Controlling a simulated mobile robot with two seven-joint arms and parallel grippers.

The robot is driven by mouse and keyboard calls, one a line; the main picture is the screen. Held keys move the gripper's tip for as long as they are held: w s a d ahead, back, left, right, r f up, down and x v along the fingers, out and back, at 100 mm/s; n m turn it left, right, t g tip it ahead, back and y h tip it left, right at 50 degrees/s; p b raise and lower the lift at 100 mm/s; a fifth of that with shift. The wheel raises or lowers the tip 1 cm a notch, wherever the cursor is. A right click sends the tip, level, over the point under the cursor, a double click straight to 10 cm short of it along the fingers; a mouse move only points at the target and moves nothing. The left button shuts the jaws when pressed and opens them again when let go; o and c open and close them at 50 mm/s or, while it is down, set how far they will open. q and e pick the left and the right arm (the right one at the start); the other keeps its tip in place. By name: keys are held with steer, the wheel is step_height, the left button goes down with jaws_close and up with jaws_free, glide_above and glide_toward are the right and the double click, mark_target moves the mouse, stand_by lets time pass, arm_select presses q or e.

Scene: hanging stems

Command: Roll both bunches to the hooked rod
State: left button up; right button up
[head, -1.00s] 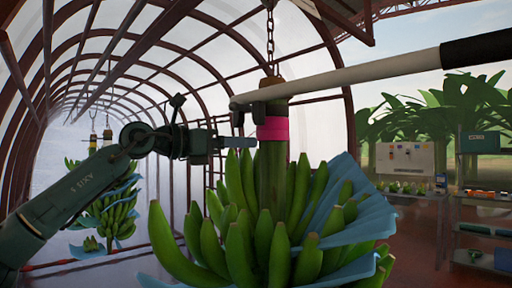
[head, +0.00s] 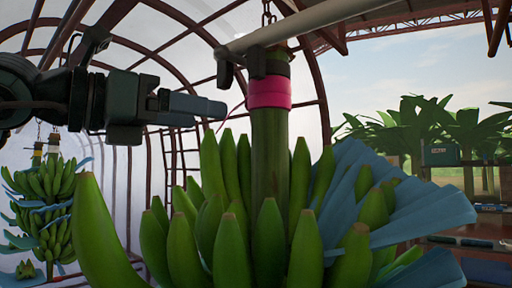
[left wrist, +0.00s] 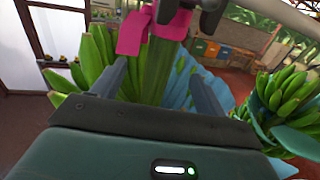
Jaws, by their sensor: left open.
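A large green banana bunch (head: 268,245) hangs close in the head view, with blue sheets among its hands. Its thick stem (head: 270,150) carries a pink band (head: 269,93). My open left gripper (head: 208,106) points right at the stem from the left, just below band height, with a gap to it. In the left wrist view the stem (left wrist: 157,68) shows ahead, between the spread fingers. A pale rod (head: 325,18) enters from the upper right; its end, with two dark prongs, is at the stem above the band. A second bunch (head: 45,195) hangs farther back left. My right gripper is out of view.
A chain (head: 266,14) shows above the near stem. Metal arches and clear sheeting form a tunnel around. Benches (head: 480,225) stand at the right. Another bunch (left wrist: 285,95) shows right in the left wrist view; I cannot tell which it is.

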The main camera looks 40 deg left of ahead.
mark_target(254, 124)
arm_select(q)
steer(key=shift+s+f, duration=0.15)
steer(key=shift+f, duration=0.05)
steer(key=shift+d, duration=0.1)
steer(key=p+x, duration=0.3)
steer(key=x, duration=1)
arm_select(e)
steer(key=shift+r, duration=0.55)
arm_select(q)
steer(key=shift+c, duration=0.4)
